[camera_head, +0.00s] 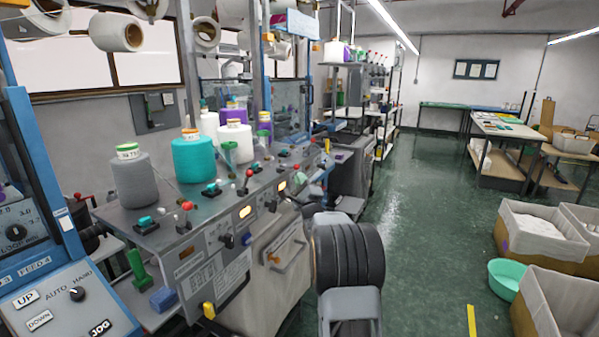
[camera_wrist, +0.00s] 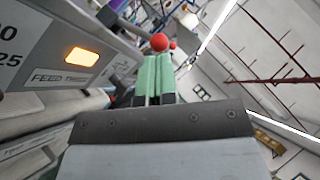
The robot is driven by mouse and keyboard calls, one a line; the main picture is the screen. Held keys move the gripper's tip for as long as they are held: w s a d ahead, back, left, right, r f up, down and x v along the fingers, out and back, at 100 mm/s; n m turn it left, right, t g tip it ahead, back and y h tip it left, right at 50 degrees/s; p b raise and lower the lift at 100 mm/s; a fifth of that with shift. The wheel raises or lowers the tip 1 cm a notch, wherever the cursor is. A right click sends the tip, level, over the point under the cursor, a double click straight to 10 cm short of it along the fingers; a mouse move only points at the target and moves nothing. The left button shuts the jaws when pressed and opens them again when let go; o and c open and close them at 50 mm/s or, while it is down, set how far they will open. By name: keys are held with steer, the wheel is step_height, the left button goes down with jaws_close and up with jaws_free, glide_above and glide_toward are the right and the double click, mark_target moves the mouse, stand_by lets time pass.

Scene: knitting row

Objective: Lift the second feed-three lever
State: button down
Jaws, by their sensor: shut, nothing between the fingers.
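In the wrist view, my gripper (camera_wrist: 153,62) shows two pale green fingers pressed together and empty. A red ball knob (camera_wrist: 159,42), seemingly of a lever, shows right at the fingertips; I cannot tell whether they touch it. A panel left of the fingers bears a label (camera_wrist: 62,77), partly readable as FEED THREE, beside a lit orange lamp (camera_wrist: 81,56). In the head view, several red-knobbed levers, including a near one (camera_head: 187,206) and a middle one (camera_head: 248,172), stand along the machine top. My arm reaches toward the machine's far end.
Yarn cones, one grey (camera_head: 135,182) and one teal (camera_head: 193,160), stand on the machine top behind the levers. A blue-framed control panel (camera_head: 68,308) is at near left. Lined bins (camera_head: 537,232) and a green basin (camera_head: 505,278) stand at right. The green aisle floor (camera_head: 425,200) is clear.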

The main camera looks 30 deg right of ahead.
steer(key=shift+x, duration=1)
steer(key=shift+r+p, duration=0.15)
steer(key=shift+p, duration=0.25)
